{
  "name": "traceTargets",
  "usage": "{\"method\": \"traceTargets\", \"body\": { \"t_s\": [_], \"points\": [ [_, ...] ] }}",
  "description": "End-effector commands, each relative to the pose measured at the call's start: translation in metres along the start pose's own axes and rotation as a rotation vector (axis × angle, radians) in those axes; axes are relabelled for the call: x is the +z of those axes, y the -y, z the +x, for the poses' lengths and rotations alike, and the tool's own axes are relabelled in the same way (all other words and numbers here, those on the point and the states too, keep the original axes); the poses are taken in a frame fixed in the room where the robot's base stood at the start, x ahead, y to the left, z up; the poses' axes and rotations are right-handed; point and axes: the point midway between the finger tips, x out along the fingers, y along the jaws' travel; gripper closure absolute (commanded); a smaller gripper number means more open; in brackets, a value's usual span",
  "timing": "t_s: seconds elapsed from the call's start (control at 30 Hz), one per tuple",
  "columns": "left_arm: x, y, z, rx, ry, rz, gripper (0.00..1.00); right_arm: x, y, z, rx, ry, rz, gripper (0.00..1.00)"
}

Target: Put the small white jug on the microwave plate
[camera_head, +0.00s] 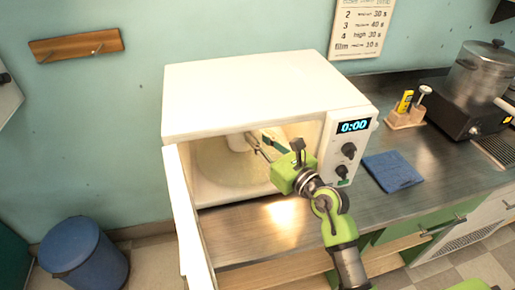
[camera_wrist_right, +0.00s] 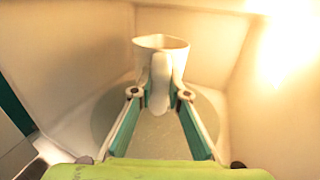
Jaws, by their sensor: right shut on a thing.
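The small white jug (camera_head: 238,143) is inside the open microwave (camera_head: 240,90), partly hidden by my gripper and the upper edge of the opening. My right gripper (camera_head: 256,143) reaches in through the front and is shut on the jug's handle. In the right wrist view the jug (camera_wrist_right: 160,43) looks upright, with its handle between the fingertips (camera_wrist_right: 160,92). The round microwave plate (camera_head: 225,172) lies on the microwave floor; it also shows below the jug in the right wrist view (camera_wrist_right: 150,140). I cannot tell whether the jug touches the plate. My left gripper is not in view.
The microwave door (camera_head: 185,215) stands open on the left. The control panel (camera_head: 350,150) borders the opening on the right. A blue cloth (camera_head: 393,171), a wooden holder (camera_head: 404,119) and a steel pot (camera_head: 480,75) are farther right on the counter.

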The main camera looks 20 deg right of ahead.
Motion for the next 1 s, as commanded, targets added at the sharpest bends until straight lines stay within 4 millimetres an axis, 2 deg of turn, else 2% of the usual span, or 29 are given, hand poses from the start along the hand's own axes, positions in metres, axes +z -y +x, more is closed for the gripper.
{"method": "traceTargets", "body": {
  "t_s": [0.03,0.17,0.63,0.67,0.7,0.73,1.0],
  "points": [
    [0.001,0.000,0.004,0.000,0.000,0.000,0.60,-0.014,0.000,-0.001,0.000,-0.006,0.000,1.00],
    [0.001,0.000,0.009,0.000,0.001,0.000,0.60,-0.032,0.000,-0.001,0.000,-0.003,0.000,1.00],
    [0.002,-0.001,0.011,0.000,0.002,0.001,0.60,-0.040,0.001,0.003,0.000,0.000,0.000,1.00],
    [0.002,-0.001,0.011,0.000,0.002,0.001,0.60,-0.041,0.001,0.003,0.000,-0.002,0.000,0.82],
    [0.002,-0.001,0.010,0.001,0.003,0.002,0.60,-0.040,0.001,0.003,0.000,-0.001,0.000,0.72],
    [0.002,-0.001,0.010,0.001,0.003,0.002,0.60,-0.040,0.001,0.003,0.000,-0.002,0.000,0.68],
    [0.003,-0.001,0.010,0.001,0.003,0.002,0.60,-0.040,0.001,0.003,0.000,-0.002,0.000,0.68]
  ]
}}
